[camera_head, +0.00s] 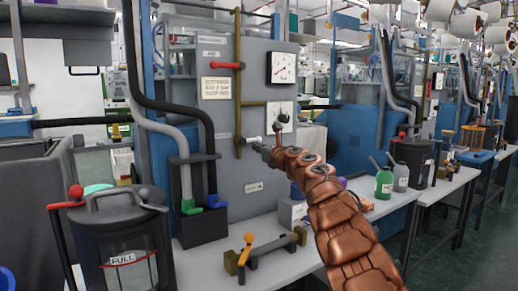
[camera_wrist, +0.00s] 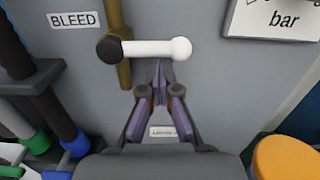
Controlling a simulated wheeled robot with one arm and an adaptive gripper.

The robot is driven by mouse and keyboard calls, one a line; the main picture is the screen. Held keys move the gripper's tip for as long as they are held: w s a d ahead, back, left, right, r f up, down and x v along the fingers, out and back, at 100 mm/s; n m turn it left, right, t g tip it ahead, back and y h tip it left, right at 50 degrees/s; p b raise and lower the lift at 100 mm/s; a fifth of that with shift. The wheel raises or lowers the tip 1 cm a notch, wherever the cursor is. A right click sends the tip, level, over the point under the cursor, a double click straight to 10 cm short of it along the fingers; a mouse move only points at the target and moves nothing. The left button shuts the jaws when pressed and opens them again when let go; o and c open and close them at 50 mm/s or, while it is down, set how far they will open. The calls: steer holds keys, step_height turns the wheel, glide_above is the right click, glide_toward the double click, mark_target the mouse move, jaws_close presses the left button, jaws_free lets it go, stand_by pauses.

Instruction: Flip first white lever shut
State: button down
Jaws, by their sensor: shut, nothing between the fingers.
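The white lever (camera_wrist: 150,48) lies horizontal in the wrist view, its black hub (camera_wrist: 110,49) on a vertical brass pipe and its round white end to the right. In the head view the white lever (camera_head: 252,139) shows low on the grey panel, just beyond the end of my arm. My gripper (camera_wrist: 160,66) is shut and empty, its fingertips just below the right half of the handle. I cannot tell whether they touch it. In the head view the fingertips are too small to make out clearly.
A red lever (camera_head: 227,65) sits higher on the same panel (camera_head: 262,185). Dark hoses (camera_wrist: 60,110) stand at left. A lidded "FULL" canister (camera_head: 125,240) stands at left.

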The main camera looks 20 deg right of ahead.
steer(key=s+d+f+b, duration=0.1)
steer(key=s+f+b, duration=0.3)
steer(key=s+b, duration=0.4)
steer(key=shift+s+d+f, duration=0.2)
steer(key=shift+s+d, duration=0.1)
steer(key=shift+s, duration=1.05)
steer(key=shift+r, duration=0.1)
stand_by(0.4)
